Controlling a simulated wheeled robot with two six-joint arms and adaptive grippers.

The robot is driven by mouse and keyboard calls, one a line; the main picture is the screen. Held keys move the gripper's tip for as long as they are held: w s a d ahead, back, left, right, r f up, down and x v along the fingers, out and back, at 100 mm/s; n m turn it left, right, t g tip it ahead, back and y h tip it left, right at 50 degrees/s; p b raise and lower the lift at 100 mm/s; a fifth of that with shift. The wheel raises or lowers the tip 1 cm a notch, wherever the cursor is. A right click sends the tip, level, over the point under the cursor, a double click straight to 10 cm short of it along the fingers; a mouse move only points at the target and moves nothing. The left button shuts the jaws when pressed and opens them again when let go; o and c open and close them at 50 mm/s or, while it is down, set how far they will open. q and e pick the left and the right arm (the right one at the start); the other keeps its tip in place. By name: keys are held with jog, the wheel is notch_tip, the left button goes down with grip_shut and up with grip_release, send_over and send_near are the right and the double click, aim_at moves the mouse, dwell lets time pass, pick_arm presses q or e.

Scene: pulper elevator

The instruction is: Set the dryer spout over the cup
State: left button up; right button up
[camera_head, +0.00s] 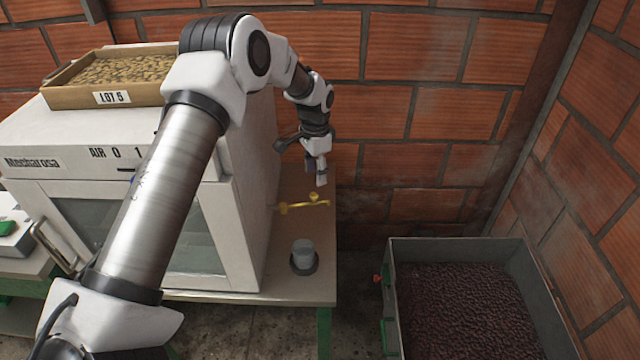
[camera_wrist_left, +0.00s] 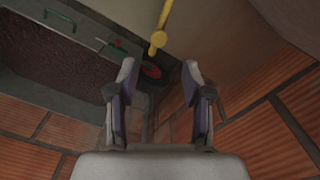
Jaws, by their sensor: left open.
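The yellow dryer spout (camera_head: 304,204) comes out from the right side of the white dryer (camera_head: 245,215) and reaches right over the table's edge strip. A grey cup (camera_head: 303,252) stands upright on a dark round base, nearer to me than the spout and apart from it. My left gripper (camera_head: 321,180) hangs just above and behind the spout's outer end, open and empty. In the left wrist view the spout (camera_wrist_left: 160,32) shows beyond the open fingers (camera_wrist_left: 158,72), not between them. The cup does not show there. My right gripper is in neither view.
A wooden tray (camera_head: 62,88) marked LOT 5 sits on the dryer. A grey bin (camera_head: 458,250) of dark beans stands to the right, beyond a floor gap. Brick walls (camera_head: 430,110) close off the back and right. The table (camera_head: 318,285) is clear around the cup.

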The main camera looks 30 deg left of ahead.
aim_at(314, 195)
pick_arm(q)
jog(key=f, duration=0.3)
jog(key=f+p, duration=0.1)
jog(key=f, duration=0.3)
jog(key=shift+s+a, duration=0.1)
jog(key=shift+s, duration=0.1)
jog(key=shift+s+r, duration=0.1)
jog(key=shift+s, duration=0.1)
jog(key=shift+c, duration=0.3)
grip_shut()
